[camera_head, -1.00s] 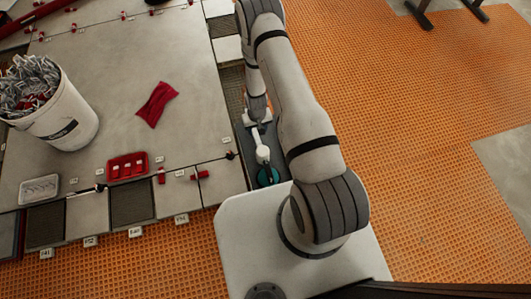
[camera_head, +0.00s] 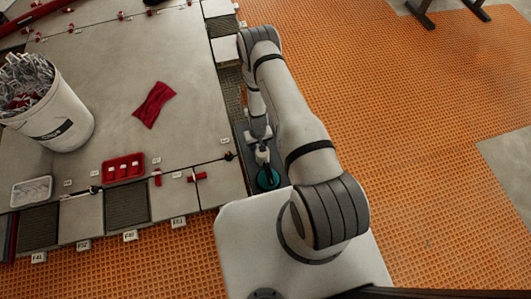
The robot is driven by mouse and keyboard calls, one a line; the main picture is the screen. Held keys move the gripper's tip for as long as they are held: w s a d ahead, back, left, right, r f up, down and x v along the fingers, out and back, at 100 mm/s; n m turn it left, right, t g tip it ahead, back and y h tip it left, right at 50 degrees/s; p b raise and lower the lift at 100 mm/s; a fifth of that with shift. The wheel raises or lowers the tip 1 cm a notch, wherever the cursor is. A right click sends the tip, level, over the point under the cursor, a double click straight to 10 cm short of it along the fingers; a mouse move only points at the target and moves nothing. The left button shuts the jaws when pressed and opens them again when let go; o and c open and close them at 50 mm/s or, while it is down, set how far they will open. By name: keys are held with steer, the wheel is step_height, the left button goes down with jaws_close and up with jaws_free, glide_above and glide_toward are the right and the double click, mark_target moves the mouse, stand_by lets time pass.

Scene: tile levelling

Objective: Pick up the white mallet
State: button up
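My arm reaches down to a narrow dark strip beside the tiled floor. My gripper (camera_head: 262,153) is at the lower end of the arm, low over this strip, small and partly hidden by my wrist and forearm. White parts show around it, and I cannot clearly separate the white mallet from the gripper's own white parts. A round teal item (camera_head: 268,178) lies on the dark strip just below the gripper in the picture. Whether the fingers are open or hold anything is too small to tell.
A white bucket (camera_head: 70,128) full of clips stands on the grey tiles at left. A red cloth (camera_head: 153,104), a red tray (camera_head: 123,167) and a white tray (camera_head: 32,192) lie nearby. Orange matting (camera_head: 410,120) is open at right.

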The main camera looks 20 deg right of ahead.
jaws_close()
stand_by(0.3)
steer(key=shift+r, duration=0.15)
